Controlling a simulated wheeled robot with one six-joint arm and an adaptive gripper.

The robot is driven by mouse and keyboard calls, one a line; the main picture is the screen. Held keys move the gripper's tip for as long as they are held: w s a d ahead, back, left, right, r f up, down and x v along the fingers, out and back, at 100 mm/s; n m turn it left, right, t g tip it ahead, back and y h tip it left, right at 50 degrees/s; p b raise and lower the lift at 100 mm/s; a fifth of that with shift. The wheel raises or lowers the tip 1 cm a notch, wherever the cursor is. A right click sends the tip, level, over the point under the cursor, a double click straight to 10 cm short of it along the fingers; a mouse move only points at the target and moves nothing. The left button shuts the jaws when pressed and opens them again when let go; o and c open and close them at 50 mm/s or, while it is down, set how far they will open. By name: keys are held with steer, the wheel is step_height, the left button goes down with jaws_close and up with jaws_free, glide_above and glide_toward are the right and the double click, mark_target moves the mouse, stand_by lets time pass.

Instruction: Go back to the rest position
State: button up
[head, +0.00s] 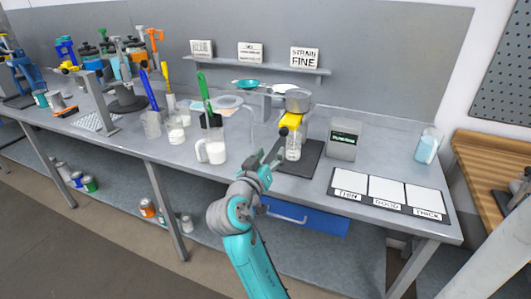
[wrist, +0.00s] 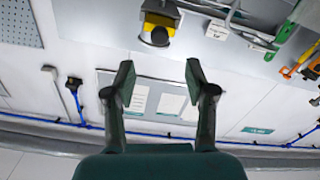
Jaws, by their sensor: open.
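My gripper (head: 268,165) is at the end of my teal arm, at the front edge of the grey workbench (head: 270,168) in the head view. In the wrist view my gripper (wrist: 158,85) has its two dark fingers spread wide, with nothing between them. Just beyond it in the head view, a yellow and black device (head: 291,122) stands over a glass jar (head: 293,147) on a dark mat (head: 308,158). The gripper appears apart from these. The wrist view is tilted and also shows a yellow and black device (wrist: 160,22).
A grey box (head: 343,142) and three labelled white cards (head: 387,191) lie right. A blue drawer (head: 305,216) hangs under the bench. A wooden-topped table (head: 485,165) stands far right.

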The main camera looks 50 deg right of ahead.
steer(key=s+a+f+n+t+y, duration=0.45)
steer(key=a+f, duration=0.45)
steer(key=f, duration=0.3)
steer(key=s+a+f+n+t+y, duration=0.3)
steer(key=s+a+f+n+y, duration=0.4)
steer(key=f, duration=0.5)
steer(key=s+a+f+y, duration=0.2)
steer(key=s+a+y, duration=0.2)
steer(key=s+a, duration=0.75)
steer(key=s+r, duration=0.2)
steer(key=s, duration=0.5)
steer(key=s+r+t+y, duration=0.1)
steer(key=s+r, duration=0.1)
steer(key=s, duration=0.5)
steer(key=shift+a+r, duration=0.3)
steer(key=shift+a, duration=0.1)
steer(key=shift+d+m+y, duration=0.1)
steer(key=shift+m+y, duration=0.15)
